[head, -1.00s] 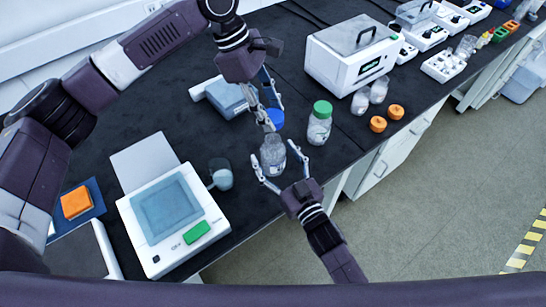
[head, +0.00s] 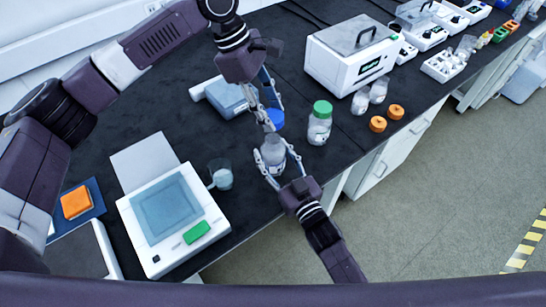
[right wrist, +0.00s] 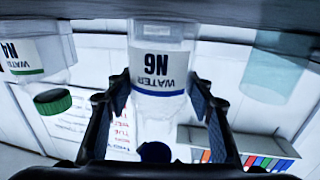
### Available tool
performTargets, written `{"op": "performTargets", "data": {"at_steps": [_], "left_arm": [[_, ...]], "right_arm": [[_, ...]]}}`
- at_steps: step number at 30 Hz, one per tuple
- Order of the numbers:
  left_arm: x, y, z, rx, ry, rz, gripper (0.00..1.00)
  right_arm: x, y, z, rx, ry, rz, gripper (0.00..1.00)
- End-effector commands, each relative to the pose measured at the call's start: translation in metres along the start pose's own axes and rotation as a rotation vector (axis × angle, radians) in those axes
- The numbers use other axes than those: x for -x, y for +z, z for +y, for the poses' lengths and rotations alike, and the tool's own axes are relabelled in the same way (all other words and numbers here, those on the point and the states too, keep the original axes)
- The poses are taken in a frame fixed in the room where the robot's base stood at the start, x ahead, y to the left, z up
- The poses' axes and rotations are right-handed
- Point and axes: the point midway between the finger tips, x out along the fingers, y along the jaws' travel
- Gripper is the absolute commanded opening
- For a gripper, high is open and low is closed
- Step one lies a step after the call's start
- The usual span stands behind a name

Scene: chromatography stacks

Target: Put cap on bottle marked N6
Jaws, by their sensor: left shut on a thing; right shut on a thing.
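The bottle marked N6 (head: 272,152) is clear with a white and blue label and stands on the dark bench. Its label reads N6 in the right wrist view (right wrist: 158,68), where it appears upside down. My right gripper (right wrist: 160,95) is shut on this bottle, one finger on each side. My left gripper (head: 271,112) is shut on a blue cap (head: 276,119), held near the bottle's mouth. The cap also shows as a dark blue disc in the right wrist view (right wrist: 155,152). I cannot tell whether cap and bottle touch.
A green-capped bottle (head: 319,123), labelled N4 in the right wrist view (right wrist: 22,60), stands to the right. A beaker (head: 221,175) and a scale (head: 172,222) are at left. Two orange caps (head: 377,124) lie near the front edge. A white box device (head: 351,62) stands behind.

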Motion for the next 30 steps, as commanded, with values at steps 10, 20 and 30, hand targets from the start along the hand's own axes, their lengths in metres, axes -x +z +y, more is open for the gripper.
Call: {"op": "performTargets", "data": {"at_steps": [10,20,30], "left_arm": [[-0.033,-0.013,-0.001,0.002,-0.005,-0.007,0.22],[-0.045,-0.018,0.0,0.001,-0.002,-0.007,0.22],[-0.046,-0.018,0.0,0.001,-0.002,-0.007,0.22]], "right_arm": [[0.0,0.0,0.0,0.0,0.0,0.0,0.05],[0.0,0.0,0.0,0.0,0.0,0.0,0.05],[0.0,0.0,0.0,0.0,0.0,0.0,0.05]]}}
